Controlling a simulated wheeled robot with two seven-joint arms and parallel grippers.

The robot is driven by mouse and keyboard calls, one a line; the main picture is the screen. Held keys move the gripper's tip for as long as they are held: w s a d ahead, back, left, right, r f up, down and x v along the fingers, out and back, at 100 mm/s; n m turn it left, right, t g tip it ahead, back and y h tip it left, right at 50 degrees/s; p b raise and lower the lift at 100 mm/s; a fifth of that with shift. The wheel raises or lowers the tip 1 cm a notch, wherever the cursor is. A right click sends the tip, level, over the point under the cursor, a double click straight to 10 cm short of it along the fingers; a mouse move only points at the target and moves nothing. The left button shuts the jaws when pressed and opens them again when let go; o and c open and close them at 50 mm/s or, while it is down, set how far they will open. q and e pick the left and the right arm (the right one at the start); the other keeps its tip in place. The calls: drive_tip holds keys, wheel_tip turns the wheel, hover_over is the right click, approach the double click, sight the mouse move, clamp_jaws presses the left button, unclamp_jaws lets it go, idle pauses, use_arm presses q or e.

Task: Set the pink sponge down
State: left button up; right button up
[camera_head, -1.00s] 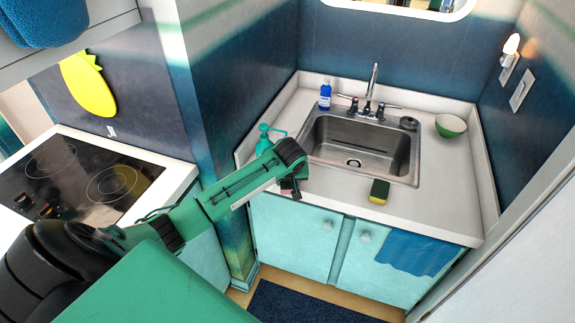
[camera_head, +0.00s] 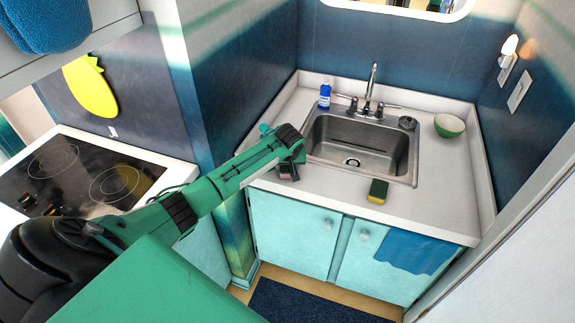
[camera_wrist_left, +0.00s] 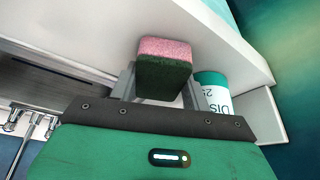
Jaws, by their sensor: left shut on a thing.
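The pink sponge (camera_wrist_left: 165,50), pink on one face and dark green on the other, is between the fingers of my left gripper in the left wrist view. In the head view my left gripper (camera_head: 289,170) is over the counter left of the sink, shut on the sponge, which is mostly hidden there by the gripper. I cannot tell whether the sponge touches the counter (camera_head: 330,183). My right gripper is not in view.
A green dispenser (camera_head: 265,130) stands close behind my left gripper, partly hidden. The steel sink (camera_head: 352,162) is to the right. A yellow-green sponge (camera_head: 378,191) lies at the front, a blue bottle (camera_head: 325,96) at the back, and a green bowl (camera_head: 450,125) on the right.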

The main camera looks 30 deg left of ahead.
use_arm(q)
drive_tip(key=shift+f, duration=0.1)
drive_tip(key=o, duration=0.7)
drive_tip(key=shift+c, duration=0.2)
drive_tip(key=v, duration=1.2)
drive_tip(key=shift+b, duration=0.4)
drive_tip(key=shift+w, duration=0.15)
